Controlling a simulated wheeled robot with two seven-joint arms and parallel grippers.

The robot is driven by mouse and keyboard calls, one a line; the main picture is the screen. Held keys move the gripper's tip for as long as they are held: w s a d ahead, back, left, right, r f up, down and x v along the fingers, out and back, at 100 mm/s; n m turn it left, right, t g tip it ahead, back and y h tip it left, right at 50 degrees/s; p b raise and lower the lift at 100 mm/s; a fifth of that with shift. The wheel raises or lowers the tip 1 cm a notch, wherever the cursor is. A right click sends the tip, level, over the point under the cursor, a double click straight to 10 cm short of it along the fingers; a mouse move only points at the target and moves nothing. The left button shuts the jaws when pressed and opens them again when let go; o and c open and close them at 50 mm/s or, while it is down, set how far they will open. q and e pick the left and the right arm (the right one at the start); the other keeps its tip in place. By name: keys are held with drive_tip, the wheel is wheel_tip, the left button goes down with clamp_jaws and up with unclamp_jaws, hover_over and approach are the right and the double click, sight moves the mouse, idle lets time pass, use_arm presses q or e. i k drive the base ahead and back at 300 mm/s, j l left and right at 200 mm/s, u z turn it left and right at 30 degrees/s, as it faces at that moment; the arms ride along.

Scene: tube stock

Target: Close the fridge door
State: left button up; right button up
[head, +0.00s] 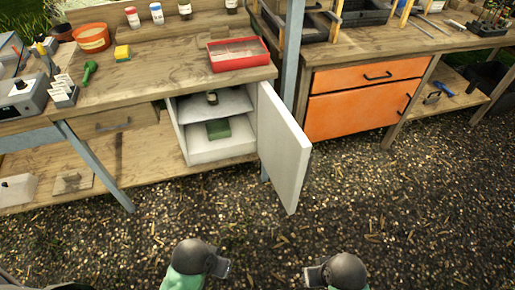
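The small white fridge (188,152) stands under the left wooden bench, with its front open toward me. Its white door (285,150) is swung wide open, hinged on the right side and sticking out over the gravel. Inside, a dark jar (212,98) stands on the upper shelf and a green box (218,129) lies on the lower level. My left gripper (224,267) and my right gripper (312,275) are at the bottom of the head view, well short of the door and touching nothing visible. Their fingers are too small to read.
A blue-grey bench leg (97,165) stands left of the fridge. An orange cabinet (365,100) is to the right. Gravel ground (400,200) in front is clear.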

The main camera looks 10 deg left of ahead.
sight(284, 150)
drive_tip(key=l+u, duration=0.1)
drive_tip(key=u, duration=0.3)
drive_tip(key=i+l+u, duration=0.1)
drive_tip(key=u, duration=0.35)
drive_tip(key=l+u, duration=0.2)
drive_tip(key=u, duration=0.2)
drive_tip(key=l+u, duration=0.2)
drive_tip(key=u, duration=0.25)
drive_tip(key=l, duration=0.9)
drive_tip(key=k+l, duration=0.15)
drive_tip(key=l, duration=1.65)
drive_tip(key=k, duration=0.2)
drive_tip(key=k+j+z, duration=0.4)
drive_tip(key=k+j, duration=0.1)
drive_tip(key=j, duration=0.15)
